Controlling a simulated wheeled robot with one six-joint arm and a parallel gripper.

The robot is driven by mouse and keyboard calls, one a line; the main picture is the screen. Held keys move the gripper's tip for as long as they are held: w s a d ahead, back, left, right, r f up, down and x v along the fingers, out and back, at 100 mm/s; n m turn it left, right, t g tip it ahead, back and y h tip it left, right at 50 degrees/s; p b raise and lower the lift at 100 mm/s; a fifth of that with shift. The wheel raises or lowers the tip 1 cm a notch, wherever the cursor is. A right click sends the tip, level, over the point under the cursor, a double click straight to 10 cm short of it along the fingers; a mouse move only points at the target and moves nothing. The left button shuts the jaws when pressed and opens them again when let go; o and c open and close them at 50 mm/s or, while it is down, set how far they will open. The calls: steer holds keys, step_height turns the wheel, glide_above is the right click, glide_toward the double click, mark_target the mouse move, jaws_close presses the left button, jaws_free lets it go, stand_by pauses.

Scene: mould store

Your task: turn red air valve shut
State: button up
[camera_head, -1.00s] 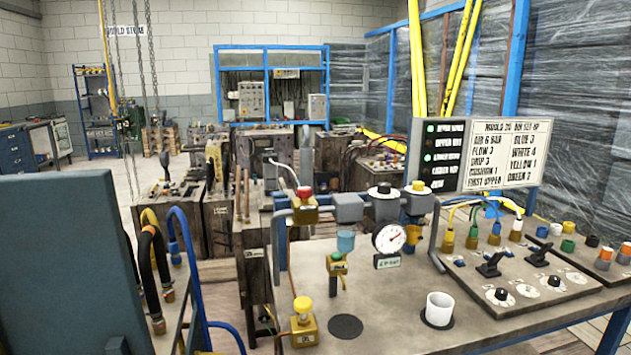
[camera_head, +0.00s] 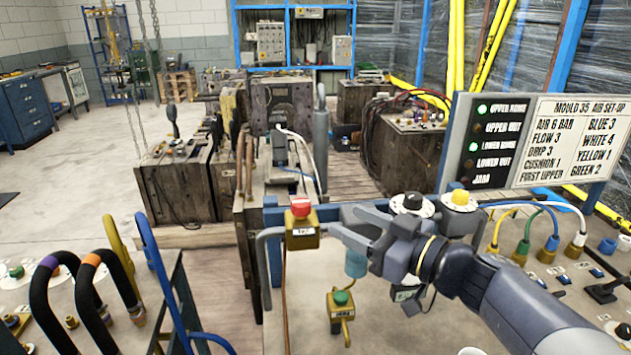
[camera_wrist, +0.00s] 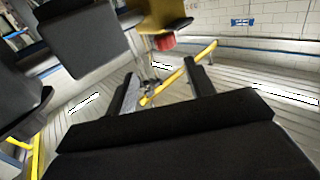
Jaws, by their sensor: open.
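The red air valve (camera_head: 300,208) is a red knob on a brass-yellow block with a small label, at the left end of the grey pipework over the bench. In the wrist view its red knob (camera_wrist: 163,42) shows beyond and above the gap between my fingers. My gripper (camera_head: 342,222) is open and empty, just right of the valve in the head view, with its fingers pointing towards it. I see no contact. In the wrist view my gripper (camera_wrist: 160,88) has its two dark fingers spread apart. My arm hides the gauge and part of the bench.
A green-knobbed brass valve (camera_head: 342,300) stands below. Black-topped (camera_head: 412,203) and yellow-topped (camera_head: 460,198) units sit behind my gripper. The set-up board (camera_head: 562,140) stands at back right. Black hoses (camera_head: 85,290) and a blue rail (camera_head: 158,265) lie at left.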

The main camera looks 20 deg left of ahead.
mark_target(307, 205)
steer(key=shift+s+a+r+n+g, duration=0.1)
steer(key=shift+a+n+g, duration=0.2)
steer(key=shift+a+g, duration=0.15)
steer(key=x, duration=1)
steer(key=shift+a+r, duration=0.15)
steer(key=shift+a, duration=0.05)
steer(key=shift+c, duration=0.4)
steer(key=c, duration=0.9)
steer(key=shift+o, duration=0.2)
